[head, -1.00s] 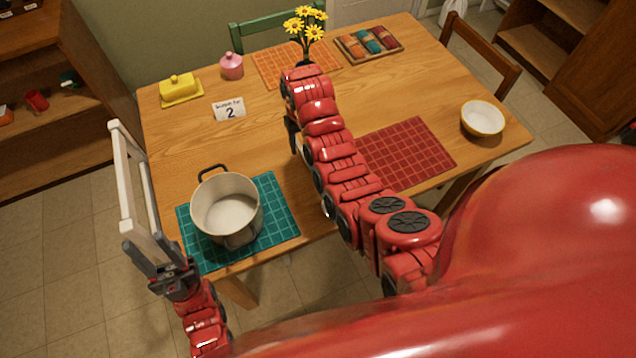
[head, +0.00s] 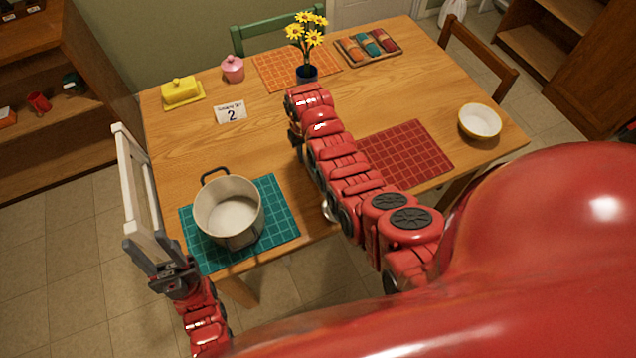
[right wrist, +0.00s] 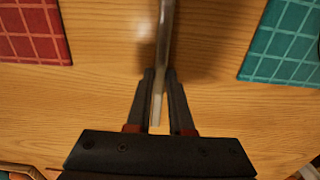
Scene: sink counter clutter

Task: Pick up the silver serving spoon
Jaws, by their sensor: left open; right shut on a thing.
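The silver serving spoon shows in the right wrist view as a narrow metal handle (right wrist: 164,42) running up out of the frame. My right gripper (right wrist: 160,76) is shut on this handle, above the wooden table. In the head view a small silver piece (head: 327,210), apparently part of the spoon, shows beside my right arm; the rest is hidden behind the arm. My left gripper (head: 147,244) is open and empty, left of the table by the white chair.
A pot (head: 230,212) stands on the teal mat (head: 283,215). A red mat (head: 410,150) lies right of my right arm. A flower vase (head: 307,73) stands beyond that arm. The bowl (head: 480,122) is at the right.

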